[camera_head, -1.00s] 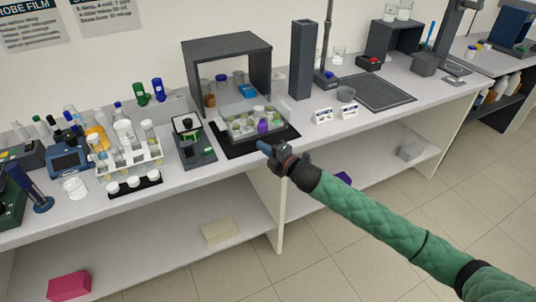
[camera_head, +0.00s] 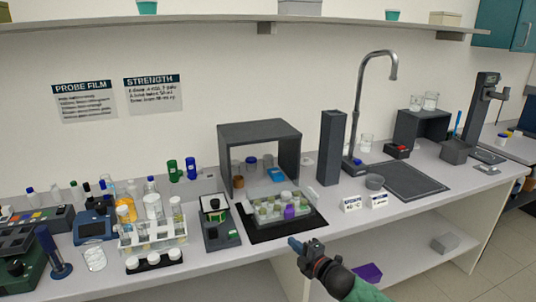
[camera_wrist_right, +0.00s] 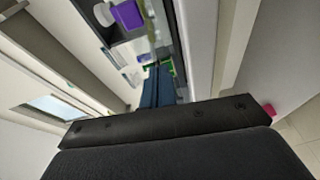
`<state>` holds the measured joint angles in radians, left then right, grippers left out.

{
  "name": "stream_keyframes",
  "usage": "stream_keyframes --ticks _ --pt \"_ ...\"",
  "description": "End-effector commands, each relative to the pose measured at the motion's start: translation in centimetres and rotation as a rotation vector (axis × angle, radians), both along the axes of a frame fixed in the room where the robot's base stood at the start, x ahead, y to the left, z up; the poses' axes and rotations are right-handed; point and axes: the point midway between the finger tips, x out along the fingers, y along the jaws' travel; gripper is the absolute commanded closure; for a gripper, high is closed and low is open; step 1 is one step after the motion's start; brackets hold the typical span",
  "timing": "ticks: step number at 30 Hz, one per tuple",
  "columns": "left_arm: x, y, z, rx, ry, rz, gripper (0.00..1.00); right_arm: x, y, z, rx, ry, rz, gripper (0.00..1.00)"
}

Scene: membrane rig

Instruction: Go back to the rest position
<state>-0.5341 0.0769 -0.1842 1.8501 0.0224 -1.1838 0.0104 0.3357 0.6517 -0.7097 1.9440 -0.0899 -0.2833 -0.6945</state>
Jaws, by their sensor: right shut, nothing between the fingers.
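My right gripper (camera_head: 297,245) is in front of the bench's front edge, low in the head view, with its green-sleeved arm coming in from the bottom right. Its blue fingers are shut and hold nothing. The shut fingers (camera_wrist_right: 160,88) also show in the right wrist view, close to a bench edge. In the head view the fingertips are just in front of a black tray (camera_head: 312,224) and apart from it. My left gripper is in neither view.
A small scale-like device (camera_head: 219,232) and a white tube rack (camera_head: 153,242) stand to the left. A tall tap (camera_head: 371,75) rises at right.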

Motion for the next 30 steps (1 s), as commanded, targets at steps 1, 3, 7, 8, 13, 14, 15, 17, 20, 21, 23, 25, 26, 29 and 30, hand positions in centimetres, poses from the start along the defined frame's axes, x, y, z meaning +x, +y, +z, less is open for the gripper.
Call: stream_keyframes --ticks 1,3,7,8,13,14,15,17,20,21,23,25,26,29,30 --pt "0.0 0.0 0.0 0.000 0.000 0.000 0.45 -0.5 0.1 -1.7 0.030 0.052 -0.026 1.00" --pt "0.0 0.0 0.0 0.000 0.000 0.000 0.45 -1.1 0.0 -4.3 0.078 0.134 -0.074 1.00" --pt "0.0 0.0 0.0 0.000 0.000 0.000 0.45 -2.8 -0.6 -9.4 0.170 0.300 -0.179 1.00" --pt "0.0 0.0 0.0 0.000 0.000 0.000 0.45 -3.3 -0.8 -10.7 0.191 0.340 -0.205 1.00" --pt "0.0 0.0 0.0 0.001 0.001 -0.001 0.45 -7.0 -1.8 -17.9 0.309 0.565 -0.358 1.00" --pt "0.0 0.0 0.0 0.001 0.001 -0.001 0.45 -7.8 -1.9 -19.1 0.329 0.603 -0.386 1.00" --pt "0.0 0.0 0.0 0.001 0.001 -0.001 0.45 -8.9 -2.2 -20.8 0.355 0.656 -0.425 1.00" --pt "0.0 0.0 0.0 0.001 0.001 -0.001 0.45 -10.7 -2.6 -23.4 0.393 0.736 -0.485 1.00" --pt "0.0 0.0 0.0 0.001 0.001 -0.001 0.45 -14.3 -3.2 -27.6 0.456 0.866 -0.590 1.00" --pt "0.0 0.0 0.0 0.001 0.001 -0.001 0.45 -15.8 -3.5 -29.3 0.479 0.919 -0.634 1.00" --pt "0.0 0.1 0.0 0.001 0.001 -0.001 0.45 -18.4 -3.8 -31.7 0.513 0.997 -0.701 1.00" --pt "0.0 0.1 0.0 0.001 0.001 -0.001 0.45 -21.6 -4.2 -34.4 0.551 1.087 -0.782 1.00" --pt "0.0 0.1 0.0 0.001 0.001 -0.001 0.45 -23.0 -4.4 -35.5 0.568 1.126 -0.819 1.00" --pt "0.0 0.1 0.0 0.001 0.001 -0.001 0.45 -28.0 -4.9 -39.0 0.615 1.248 -0.942 1.00" --pt "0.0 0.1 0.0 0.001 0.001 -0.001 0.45 -30.1 -5.0 -40.3 0.633 1.297 -0.992 1.00"
